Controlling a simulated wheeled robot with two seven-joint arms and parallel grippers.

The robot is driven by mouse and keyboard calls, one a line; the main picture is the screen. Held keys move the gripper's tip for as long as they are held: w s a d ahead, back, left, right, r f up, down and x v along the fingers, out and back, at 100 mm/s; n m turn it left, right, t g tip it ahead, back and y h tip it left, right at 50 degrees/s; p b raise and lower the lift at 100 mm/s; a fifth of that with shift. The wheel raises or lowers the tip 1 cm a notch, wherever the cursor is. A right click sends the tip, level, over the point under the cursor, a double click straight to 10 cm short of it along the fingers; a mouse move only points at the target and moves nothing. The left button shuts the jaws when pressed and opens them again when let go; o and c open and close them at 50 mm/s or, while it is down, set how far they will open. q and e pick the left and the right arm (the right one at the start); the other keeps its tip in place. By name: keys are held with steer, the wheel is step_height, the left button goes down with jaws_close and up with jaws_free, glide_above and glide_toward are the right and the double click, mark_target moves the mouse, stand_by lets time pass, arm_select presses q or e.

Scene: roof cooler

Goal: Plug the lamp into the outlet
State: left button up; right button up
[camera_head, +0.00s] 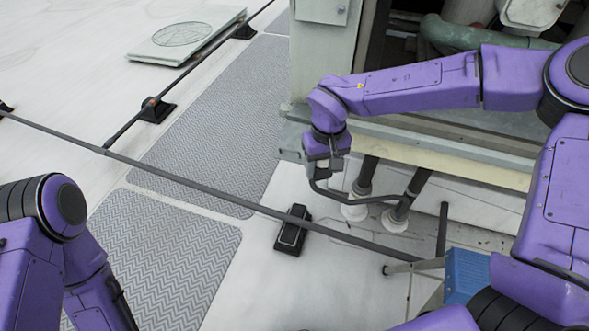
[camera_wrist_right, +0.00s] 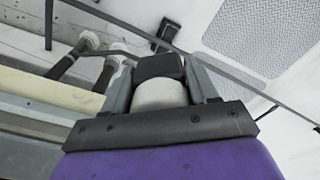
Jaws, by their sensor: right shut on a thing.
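My right gripper (camera_head: 322,168) is shut, low in front of the yellowish beam of a metal unit. In the right wrist view its fingers (camera_wrist_right: 160,82) are on either side of a plug-like piece with a dark end (camera_wrist_right: 160,66) and a pale body (camera_wrist_right: 160,95). A dark cord (camera_head: 350,200) curves from beside the gripper towards the right. I cannot make out a lamp or an outlet for certain. A blue box-like thing (camera_head: 466,272) with a metal frame stands at the lower right, partly hidden by my right arm. My left gripper is out of view.
A long dark pipe (camera_head: 200,182) runs low across the roof, with a black support block (camera_head: 292,231) near its middle. Two pipes on pale round bases (camera_head: 394,220) stand right of my right gripper. Grey patterned mats (camera_head: 170,255) lie on the open roof at left.

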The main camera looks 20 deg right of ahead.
steer(key=w+f+m+t+h+b, duration=0.1)
steer(key=w+f+t+b, duration=0.3)
steer(key=f+b, duration=0.7)
steer(key=w+f+m+t+h+b, duration=0.1)
steer(key=w+f+m+t+b, duration=0.15)
steer(key=f+b, duration=0.85)
steer(key=w+a+r+m+t+h+b, duration=0.3)
steer(key=w+r+t+h+b, duration=0.2)
steer(key=w+t+h+b, duration=0.3)
steer(key=b, duration=0.2)
steer(key=shift+w+a+b, duration=0.2)
steer(key=shift+b, duration=0.1)
steer(key=shift+w+f, duration=0.1)
steer(key=shift+b+x, duration=1.6)
steer(key=shift+x, duration=1.25)
